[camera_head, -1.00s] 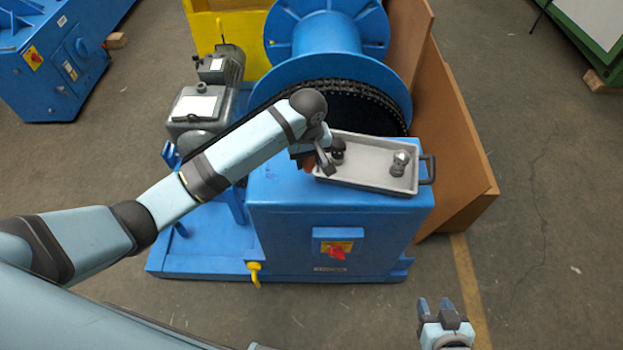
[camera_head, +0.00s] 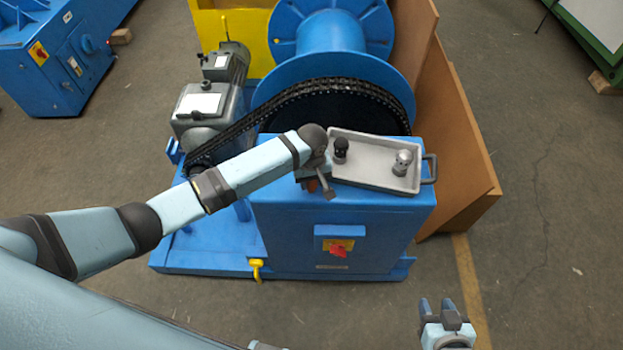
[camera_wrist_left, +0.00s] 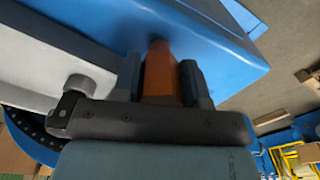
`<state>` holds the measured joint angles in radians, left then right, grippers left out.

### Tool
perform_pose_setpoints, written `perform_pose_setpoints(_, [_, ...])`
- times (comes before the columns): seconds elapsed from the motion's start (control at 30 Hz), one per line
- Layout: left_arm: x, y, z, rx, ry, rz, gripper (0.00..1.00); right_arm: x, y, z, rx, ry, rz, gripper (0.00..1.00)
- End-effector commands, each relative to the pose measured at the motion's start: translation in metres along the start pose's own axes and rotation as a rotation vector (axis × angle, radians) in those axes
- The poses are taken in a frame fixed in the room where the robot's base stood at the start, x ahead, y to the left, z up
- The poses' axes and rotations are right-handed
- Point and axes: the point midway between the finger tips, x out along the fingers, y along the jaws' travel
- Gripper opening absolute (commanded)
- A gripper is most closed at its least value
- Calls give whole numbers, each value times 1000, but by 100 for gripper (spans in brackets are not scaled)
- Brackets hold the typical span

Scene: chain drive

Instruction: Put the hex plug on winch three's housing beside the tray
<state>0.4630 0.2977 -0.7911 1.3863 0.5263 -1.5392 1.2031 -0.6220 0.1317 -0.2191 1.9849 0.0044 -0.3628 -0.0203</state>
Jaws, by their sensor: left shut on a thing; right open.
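My left gripper (camera_head: 314,186) is over the blue winch housing (camera_head: 290,225), at the left end of the grey tray (camera_head: 372,187). In the left wrist view its fingers (camera_wrist_left: 160,85) are shut on an orange-brown piece, which I take to be the hex plug (camera_wrist_left: 160,72); its shape is mostly hidden. The plug is close above the blue top, and I cannot tell whether it touches. A black knobbed part (camera_head: 341,148) and a silver part (camera_head: 403,161) stand in the tray. My right gripper (camera_head: 444,312) is open and empty at the lower right, away from the housing.
The chain (camera_head: 240,122) and blue drum (camera_head: 330,50) stand behind the tray. A grey motor (camera_head: 205,105) is to the left, brown boards (camera_head: 455,150) to the right. A red switch (camera_head: 338,251) is on the housing front. Bare blue top shows in front of the tray.

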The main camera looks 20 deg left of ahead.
Motion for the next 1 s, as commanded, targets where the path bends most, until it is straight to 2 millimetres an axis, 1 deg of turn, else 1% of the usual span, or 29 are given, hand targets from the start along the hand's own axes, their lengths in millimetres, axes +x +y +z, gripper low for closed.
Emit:
perform_pose_setpoints(0.07, [2,0,0,0,-1,0,17,0,0,-1,0,0,0,44])
perform_pose_setpoints(0.1, [3,0,0,0,0,1,42,0,0,-1,0,0,0,44])
perform_pose_setpoints(0.17, [3,0,0,0,0,1,56,0,0,0,0,0,0,44])
perform_pose_setpoints(0.2, [3,0,0,0,0,1,65,0,0,0,0,0,0,44])
perform_pose_setpoints(0.47, [2,0,0,0,0,0,65,0,0,0,0,0,0,44])
perform_pose_setpoints(0.57, [-2,0,0,0,1,0,65,0,0,0,0,0,0,44])
perform_pose_setpoints(0.67, [-15,1,0,1,1,3,65,0,0,1,1,0,0,44])
perform_pose_setpoints(1.0, [-87,1,0,1,2,4,65,2,-1,4,1,0,-1,44])
